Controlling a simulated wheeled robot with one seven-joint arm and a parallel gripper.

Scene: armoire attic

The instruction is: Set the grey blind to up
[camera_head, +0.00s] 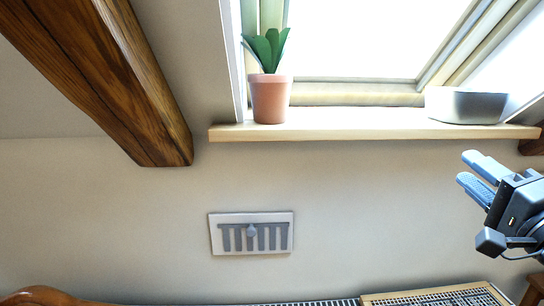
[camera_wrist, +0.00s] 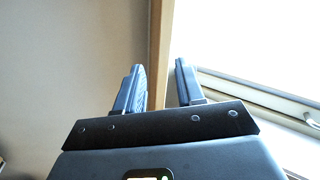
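No grey blind can be made out in either view. The roof window (camera_head: 355,40) is bright and its pane looks uncovered; its top is out of the frame. A white wall plate (camera_head: 216,238) with a grey slotted panel and a small grey knob (camera_head: 252,231) sits on the wall below the sill. The knob is near the upper middle of the panel. My gripper (camera_head: 468,171) is at the right, apart from the plate and the sill in the picture. In the wrist view my gripper (camera_wrist: 160,66) has its two fingers apart with nothing between them.
A potted plant (camera_head: 270,98) and a grey-white bowl (camera_head: 466,105) stand on the window sill (camera_head: 350,130). A thick wooden beam (camera_head: 105,70) slopes down at upper left. The wall around the plate is clear.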

